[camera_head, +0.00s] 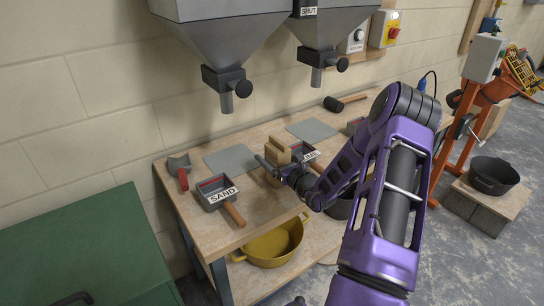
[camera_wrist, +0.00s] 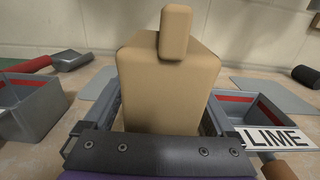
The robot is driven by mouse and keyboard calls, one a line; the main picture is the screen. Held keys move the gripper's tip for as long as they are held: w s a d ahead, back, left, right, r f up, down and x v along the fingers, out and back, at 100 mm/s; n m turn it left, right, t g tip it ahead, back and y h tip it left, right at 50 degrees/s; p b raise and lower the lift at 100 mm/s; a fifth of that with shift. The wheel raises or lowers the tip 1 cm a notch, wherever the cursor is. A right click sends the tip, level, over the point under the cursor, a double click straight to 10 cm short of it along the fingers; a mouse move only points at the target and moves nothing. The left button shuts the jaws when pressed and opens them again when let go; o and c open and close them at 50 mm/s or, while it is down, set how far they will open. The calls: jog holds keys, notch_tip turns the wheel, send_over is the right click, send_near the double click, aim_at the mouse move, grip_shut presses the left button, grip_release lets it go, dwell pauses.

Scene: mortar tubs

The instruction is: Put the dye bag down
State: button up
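The dye bag is a tan, block-like bag (camera_head: 279,152) with a narrow knob on top. It stands upright between the fingers of my gripper (camera_head: 270,166), over the workbench between the box labelled SAND (camera_head: 215,196) and the box labelled LIME (camera_head: 307,153). In the wrist view the bag (camera_wrist: 168,85) fills the space between the two fingers of my gripper (camera_wrist: 168,118), which close on its sides. The bag's lower part is hidden by the gripper there, and I cannot tell whether its base touches the bench.
Grey flat plates (camera_head: 232,160) (camera_head: 312,130) lie at the back of the bench (camera_head: 255,215). A red-handled scoop (camera_head: 181,172) lies at left, a black mallet (camera_head: 345,102) at back right. Hoppers (camera_head: 225,40) hang above. A yellow tub (camera_head: 270,246) sits below.

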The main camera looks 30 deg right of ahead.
jog(key=shift+o, duration=0.2)
jog(key=shift+r, duration=0.1)
jog(key=shift+s+r, duration=0.1)
jog(key=shift+s, duration=0.05)
jog(key=s, duration=0.3)
jog(key=s+d, duration=0.1)
jog(key=s, duration=0.7)
jog(key=shift+s+d+p, duration=0.15)
jog(key=shift+d+p, duration=0.2)
jog(key=g+p, duration=0.2)
send_near(277, 149)
jog(key=s+d, duration=0.1)
jog(key=d, duration=0.1)
jog(key=s+r+g+p, duration=0.1)
jog(key=s+r, duration=0.1)
jog(key=s, duration=0.2)
jog(key=shift+h, duration=0.3)
jog(key=x, duration=1.1)
jog(key=f+b+x, duration=0.1)
jog(key=x, duration=0.5)
jog(key=shift+a, duration=0.25)
grip_shut()
jog(key=shift+r, duration=0.15)
